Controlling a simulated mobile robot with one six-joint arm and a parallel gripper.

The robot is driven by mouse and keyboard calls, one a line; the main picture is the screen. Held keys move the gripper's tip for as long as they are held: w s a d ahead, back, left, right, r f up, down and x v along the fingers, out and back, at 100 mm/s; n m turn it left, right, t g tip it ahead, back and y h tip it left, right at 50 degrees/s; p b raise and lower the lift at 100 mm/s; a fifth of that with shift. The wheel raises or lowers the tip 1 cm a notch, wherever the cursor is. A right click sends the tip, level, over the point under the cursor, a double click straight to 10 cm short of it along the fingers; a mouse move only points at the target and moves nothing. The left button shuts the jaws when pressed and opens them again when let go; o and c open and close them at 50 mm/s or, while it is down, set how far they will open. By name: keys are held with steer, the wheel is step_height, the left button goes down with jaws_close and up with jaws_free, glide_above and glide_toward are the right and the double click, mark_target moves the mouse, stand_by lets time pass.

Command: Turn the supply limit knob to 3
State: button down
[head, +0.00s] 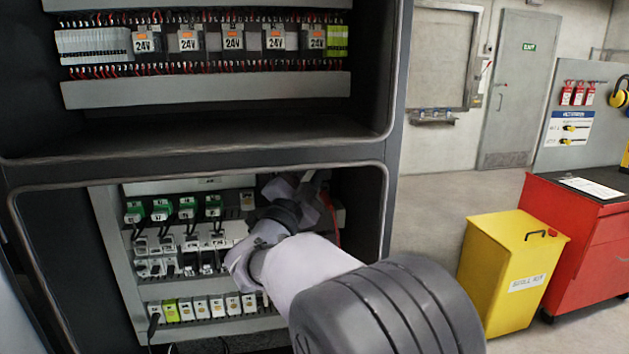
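My arm reaches from the lower right into the lower bay of an open electrical cabinet (205,88). My gripper (296,188) is at the upper right of that bay, in front of the right end of the rows of components. My own wrist partly hides it, and I cannot tell whether its fingers are apart or closed. I cannot make out the supply limit knob or its scale. Whatever lies behind my gripper and forearm is hidden.
The bay's dark frame (386,215) stands close to the right of my gripper. Green-topped modules (187,207) and a row of white blocks (200,308) are at its left. A yellow bin (508,270) and a red cabinet (585,235) stand outside at the right.

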steer(key=shift+w+d+f+n+t+y, duration=0.15)
steer(key=shift+n+t+y, duration=0.7)
steer(key=shift+n+y, duration=1.75)
steer(key=shift+s+d+f+n+t+y, duration=0.25)
steer(key=shift+n+t+y, duration=0.65)
steer(key=shift+n+y, duration=1.65)
steer(key=shift+w+d+f+n+t+y, duration=0.2)
steer(key=shift+n+t+y, duration=1)
steer(key=shift+n, duration=2.45)
steer(key=shift+r+n+g+y, duration=0.2)
steer(key=shift+n+g+y, duration=0.25)
steer(key=shift+y, duration=0.4)
steer(key=c, duration=1.3)
jaws_free()
steer(key=shift+w+d, duration=0.1)
steer(key=v, duration=1.7)
